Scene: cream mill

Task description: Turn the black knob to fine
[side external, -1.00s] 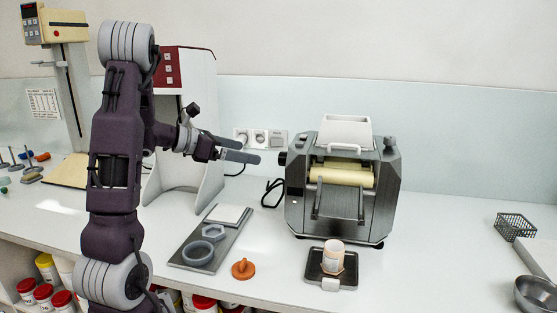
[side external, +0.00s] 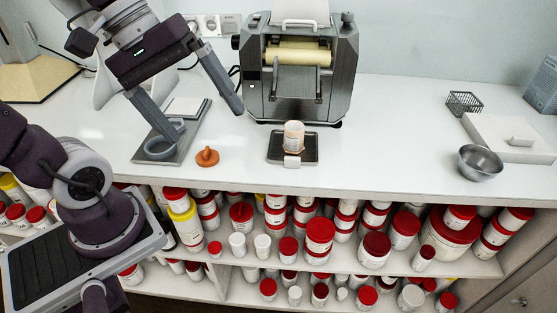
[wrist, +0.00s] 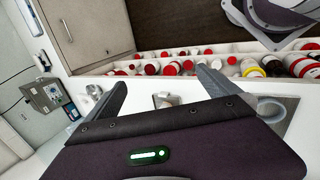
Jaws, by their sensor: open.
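The grey mill (side external: 299,105) stands at the back of the white bench, with pale rollers and a white hopper on top. A small black knob (side external: 236,41) sticks out from its upper left side. A dark knob (side external: 348,17) stands on its top right corner. No fine or coarse marking is readable. My gripper (side external: 208,125) is open and empty, fingers spread downward, in front of and left of the mill, apart from the black knob. In the wrist view the open fingers (wrist: 163,78) point across the bench, and the black knob cannot be made out there.
A grey tray (side external: 187,150) with a ring lies under my gripper, beside an orange piece (side external: 207,156). A jar (side external: 293,136) stands on a black tray (side external: 276,152) before the mill. A steel bowl (side external: 480,162) and wire basket (side external: 464,103) are right. The bench middle-right is clear.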

